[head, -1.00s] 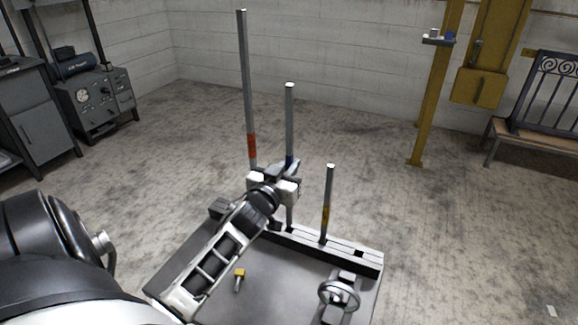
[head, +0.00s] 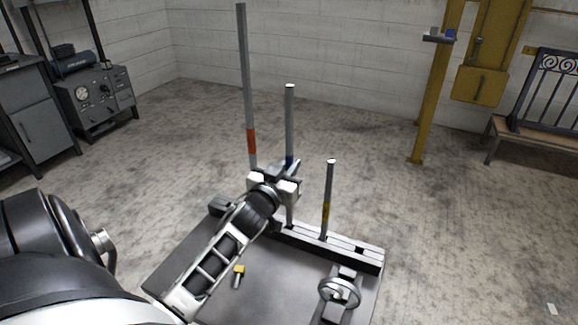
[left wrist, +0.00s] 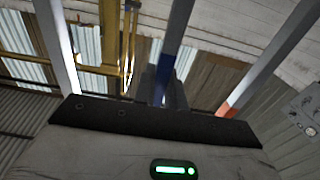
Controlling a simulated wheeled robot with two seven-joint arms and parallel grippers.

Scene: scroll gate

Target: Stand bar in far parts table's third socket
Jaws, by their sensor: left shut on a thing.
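A grey bar with a blue band (head: 289,120) stands upright in my left gripper (head: 288,186), which is shut on it. Its lower end meets the slotted rail on the far side of the parts table (head: 205,305); whether it is seated in a socket cannot be told. It also shows mid-frame in the left wrist view (left wrist: 168,50). A taller bar with a red band (head: 245,85) stands to its left. A shorter bar with a yellow band (head: 328,185) stands upright in the rail to its right. My right gripper is out of view.
The rail (head: 370,258) has an open socket right of the yellow-banded bar. A handwheel (head: 339,291) and a small yellow-topped piece (head: 238,270) are on the table. A yellow post (head: 433,100) and bench (head: 500,132) stand at the right. The floor behind is clear.

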